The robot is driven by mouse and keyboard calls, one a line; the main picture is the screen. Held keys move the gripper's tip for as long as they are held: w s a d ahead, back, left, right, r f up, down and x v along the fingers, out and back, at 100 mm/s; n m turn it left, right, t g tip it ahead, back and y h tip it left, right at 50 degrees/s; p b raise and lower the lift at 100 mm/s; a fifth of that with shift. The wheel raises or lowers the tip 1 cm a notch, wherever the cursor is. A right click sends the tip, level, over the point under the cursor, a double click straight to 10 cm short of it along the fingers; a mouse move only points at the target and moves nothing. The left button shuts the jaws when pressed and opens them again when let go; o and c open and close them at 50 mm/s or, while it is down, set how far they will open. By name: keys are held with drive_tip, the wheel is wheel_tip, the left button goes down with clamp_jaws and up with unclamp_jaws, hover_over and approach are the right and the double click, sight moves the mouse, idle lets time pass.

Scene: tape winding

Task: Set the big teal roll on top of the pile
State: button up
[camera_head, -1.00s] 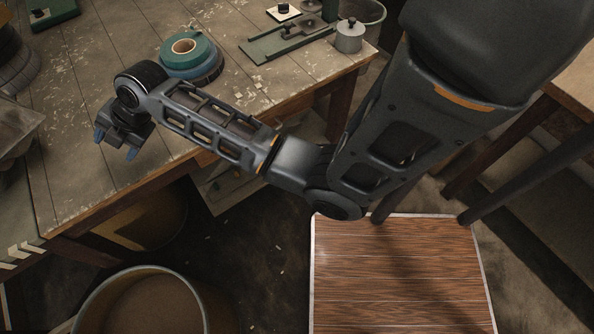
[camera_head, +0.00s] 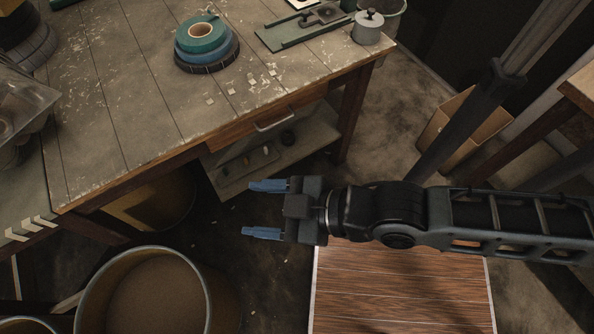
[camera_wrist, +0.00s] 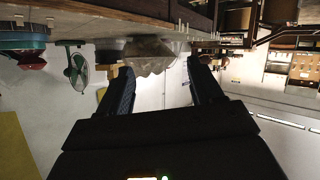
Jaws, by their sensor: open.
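The big teal roll (camera_head: 202,33) lies flat on top of the pile on the workbench in the head view. Under it are a blue roll (camera_head: 205,56) and a dark roll (camera_head: 212,69) at the bottom. My gripper (camera_head: 265,209) is open and empty, off the front of the bench, over the floor, its blue fingers pointing left. It is well apart from the pile. In the wrist view my gripper's two dark fingers (camera_wrist: 158,92) are spread with nothing between them.
The workbench (camera_head: 120,120) has paper scraps near the pile. A green metal tool (camera_head: 300,28) and a grey lidded pot (camera_head: 368,27) stand right of it. Dark rolls (camera_head: 30,45) sit at the far left. A large round bin (camera_head: 205,285) stands on the floor at front left.

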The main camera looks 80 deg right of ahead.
drive_tip(key=s+d+r+m+t+y, duration=0.1)
drive_tip(key=s+r, duration=0.6)
drive_tip(key=r, duration=0.2)
drive_tip(key=shift+s+d, duration=0.2)
drive_tip(key=shift+d, duration=0.2)
